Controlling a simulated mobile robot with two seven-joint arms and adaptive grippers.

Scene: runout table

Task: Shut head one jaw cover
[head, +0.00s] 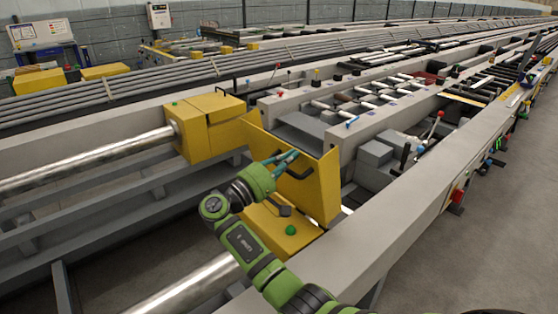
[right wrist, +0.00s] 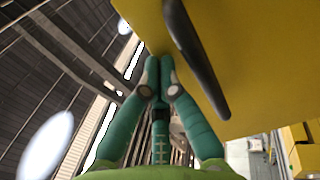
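The yellow jaw cover (head: 322,188) stands upright at the near end of a grey housing, swung out at an angle, with grey surfaces showing behind it. A dark bar handle (head: 300,173) is on its near face. My right gripper (head: 294,155) is at the cover's near face, by the handle. In the right wrist view the cover (right wrist: 265,50) fills the upper right and the handle (right wrist: 197,60) runs just right of the fingertips (right wrist: 159,65). The fingertips are together with nothing seen between them; I cannot tell whether they touch the cover. My left gripper is not in view.
A yellow box (head: 210,125) with a steel bar (head: 90,160) stands left of the cover. A lower yellow box (head: 275,228) with a green button lies below it. A long grey beam (head: 400,220) runs along the right, with open floor (head: 490,235) beyond.

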